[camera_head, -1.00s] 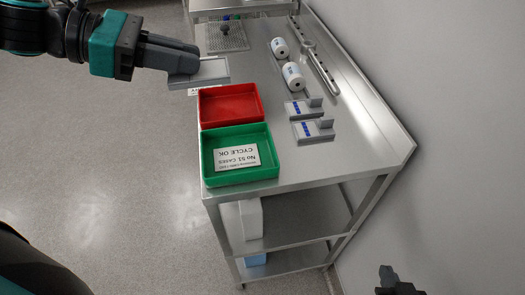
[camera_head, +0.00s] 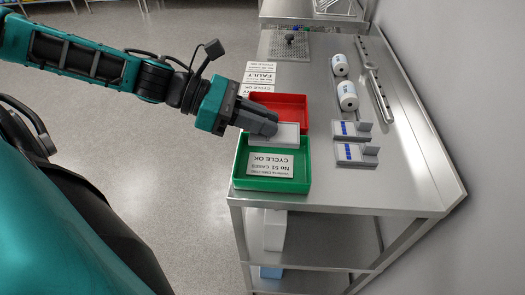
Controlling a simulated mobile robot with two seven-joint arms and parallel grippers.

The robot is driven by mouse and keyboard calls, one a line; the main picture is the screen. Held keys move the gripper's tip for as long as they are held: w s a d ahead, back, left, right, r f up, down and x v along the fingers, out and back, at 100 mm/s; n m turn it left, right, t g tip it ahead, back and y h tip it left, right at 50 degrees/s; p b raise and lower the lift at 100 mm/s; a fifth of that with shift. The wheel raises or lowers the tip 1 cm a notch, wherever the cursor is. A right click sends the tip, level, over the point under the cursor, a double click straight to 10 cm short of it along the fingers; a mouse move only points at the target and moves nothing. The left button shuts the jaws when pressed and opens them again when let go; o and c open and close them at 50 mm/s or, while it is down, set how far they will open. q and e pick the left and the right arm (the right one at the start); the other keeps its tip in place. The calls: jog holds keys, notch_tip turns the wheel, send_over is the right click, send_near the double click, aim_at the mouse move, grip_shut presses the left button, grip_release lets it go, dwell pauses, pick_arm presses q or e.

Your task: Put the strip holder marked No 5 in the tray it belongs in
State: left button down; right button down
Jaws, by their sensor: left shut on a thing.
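My left gripper (camera_head: 262,127) is shut on a light grey strip holder (camera_head: 287,136). It holds the strip holder over the border between the red tray (camera_head: 293,103) and the green tray (camera_head: 272,185), above the green tray's back part. No number can be read on it. The green tray holds a white card (camera_head: 270,164) reading "No 51 CASES CYCLE OK", upside down. The red tray is partly hidden by my gripper. Two more grey holders with blue marks, one farther back (camera_head: 350,131) and one nearer (camera_head: 355,154), lie right of the trays. My right gripper is out of view.
Printed cards (camera_head: 260,75) lie behind the red tray, one reading "FAULT". Two white rolls, one farther (camera_head: 339,65) and one nearer (camera_head: 346,95), and a metal bar (camera_head: 376,85) lie at the right. A perforated plate (camera_head: 291,47) is farther back. The front right table top is clear.

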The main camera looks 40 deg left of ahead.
aim_at(262, 164)
pick_arm(q)
jog(key=shift+d+f+p, duration=0.1)
jog(key=shift+f+p, duration=0.25)
jog(key=shift+f, duration=0.75)
notch_tip(262, 164, down, 6)
jog(key=b, duration=0.5)
jog(key=shift+r, duration=0.2)
jog(key=shift+f+b, duration=0.3)
jog(key=shift+b, duration=0.1)
jog(key=c, duration=1.1)
grip_release()
jog(key=shift+r, duration=0.1)
